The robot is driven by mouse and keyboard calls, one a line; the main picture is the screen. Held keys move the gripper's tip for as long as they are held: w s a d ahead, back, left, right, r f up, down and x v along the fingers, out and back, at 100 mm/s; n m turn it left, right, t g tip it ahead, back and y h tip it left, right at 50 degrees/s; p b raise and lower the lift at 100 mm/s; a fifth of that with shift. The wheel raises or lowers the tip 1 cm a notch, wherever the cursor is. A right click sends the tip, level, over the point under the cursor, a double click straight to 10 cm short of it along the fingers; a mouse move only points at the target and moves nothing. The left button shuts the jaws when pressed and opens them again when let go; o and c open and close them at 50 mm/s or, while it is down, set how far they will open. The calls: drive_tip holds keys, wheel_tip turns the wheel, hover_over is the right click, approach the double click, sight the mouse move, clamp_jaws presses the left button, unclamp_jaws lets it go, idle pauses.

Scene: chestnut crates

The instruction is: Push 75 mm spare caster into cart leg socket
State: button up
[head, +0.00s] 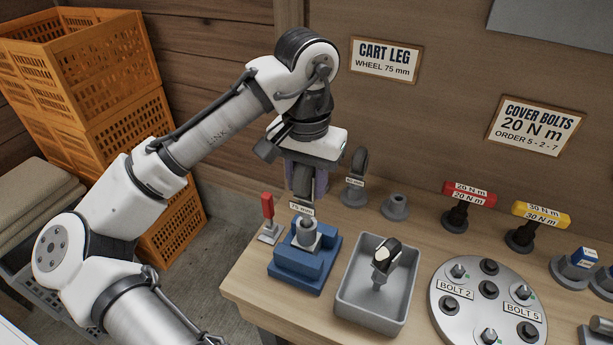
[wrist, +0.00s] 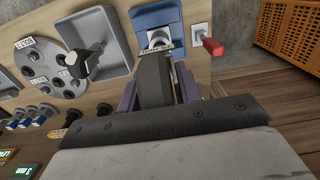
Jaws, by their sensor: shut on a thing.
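My gripper (head: 306,178) is shut on a dark caster wheel (head: 303,183), with its purple fingers on both sides. In the wrist view the wheel (wrist: 153,80) sits between the fingers. A label reading 75 mm (head: 301,208) shows at the lower end of the caster. Directly below is the cart leg socket (head: 306,238), a light grey piece clamped in a blue block (head: 296,273). The caster is upright above the socket. The label and wheel hide the join, so I cannot tell how far the stem is in.
A red-handled piece (head: 267,208) stands close left of the block. Another caster (head: 355,180) and an empty grey holder (head: 396,206) stand behind. A round bolt plate (head: 455,325) lies further right.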

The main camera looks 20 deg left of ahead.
sight(306, 193)
drive_tip(key=shift+f+b, duration=0.85)
drive_tip(key=shift+f, duration=0.75)
drive_tip(key=o, duration=1.3)
drive_tip(key=shift+c, duration=0.2)
wheel_tip(306, 193, up, 14)
drive_tip(key=shift+f+b, duration=0.1)
drive_tip(key=shift+b, duration=0.2)
